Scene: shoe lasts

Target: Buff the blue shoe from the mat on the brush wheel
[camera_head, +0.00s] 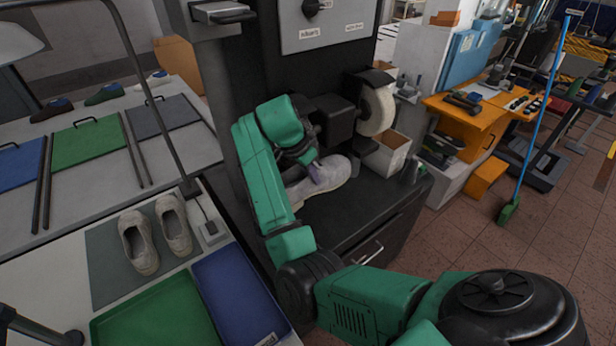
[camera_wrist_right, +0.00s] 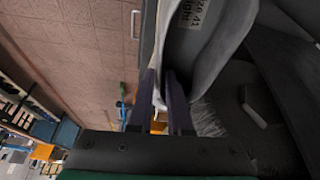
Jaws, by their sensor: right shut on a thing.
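My right gripper (camera_head: 316,172) has dark purple fingers and is shut on a pale grey-white shoe (camera_head: 333,178), above or on the dark top of the machine cabinet. The shoe looks grey rather than blue. In the right wrist view, the fingers (camera_wrist_right: 172,105) pinch the edge of the shoe (camera_wrist_right: 205,55), which has a size label inside. The pale brush wheel (camera_head: 377,110) is behind and right of the shoe, apart from it in the head view. A dark grey mat (camera_head: 108,262) at left holds two pale shoes (camera_head: 140,242). My left gripper is not in view.
A green tray (camera_head: 150,318) and a blue tray (camera_head: 240,290) lie in front of the mat. A box (camera_head: 388,155) stands below the wheel. A thin lamp arm (camera_head: 150,95) rises beside the mat.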

